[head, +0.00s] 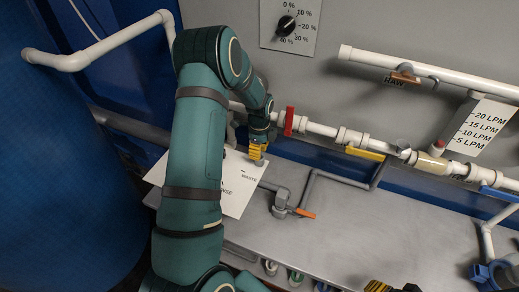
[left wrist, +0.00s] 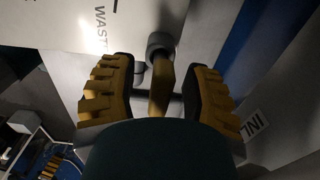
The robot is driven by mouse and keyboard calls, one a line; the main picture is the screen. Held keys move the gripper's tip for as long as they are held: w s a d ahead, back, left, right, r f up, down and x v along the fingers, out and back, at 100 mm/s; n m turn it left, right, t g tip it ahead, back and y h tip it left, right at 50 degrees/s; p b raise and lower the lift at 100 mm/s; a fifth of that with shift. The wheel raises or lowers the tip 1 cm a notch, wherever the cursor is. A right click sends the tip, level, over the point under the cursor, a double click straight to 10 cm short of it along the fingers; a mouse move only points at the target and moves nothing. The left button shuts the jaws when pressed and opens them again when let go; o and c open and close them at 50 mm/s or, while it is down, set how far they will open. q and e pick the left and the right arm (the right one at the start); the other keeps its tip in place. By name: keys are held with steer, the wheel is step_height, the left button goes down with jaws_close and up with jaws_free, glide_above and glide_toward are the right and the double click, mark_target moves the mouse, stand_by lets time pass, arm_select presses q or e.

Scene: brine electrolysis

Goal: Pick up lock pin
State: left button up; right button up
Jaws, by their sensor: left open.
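My left gripper (head: 257,154) is open, with its fingers pointing down over the white label sheet beside the grey pipes. In the left wrist view its two yellow-padded fingers (left wrist: 160,72) stand apart on either side of a yellow-brown lever-like piece (left wrist: 160,90). That piece meets a grey round fitting (left wrist: 160,44); I see a gap on each side of it. I cannot tell whether it is the lock pin, and no other lock pin is clear. My right gripper (head: 378,287) shows only as a yellow-black bit at the bottom edge; its jaw state is unclear.
White pipes with a red handle (head: 289,121) and a yellow handle (head: 365,154) run along the wall behind. A grey valve with an orange handle (head: 304,213) sits on the grey bench (head: 355,235). A blue drum (head: 60,180) stands at left.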

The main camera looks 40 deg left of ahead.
arm_select(q)
steer(key=shift+f, duration=0.9)
jaws_close()
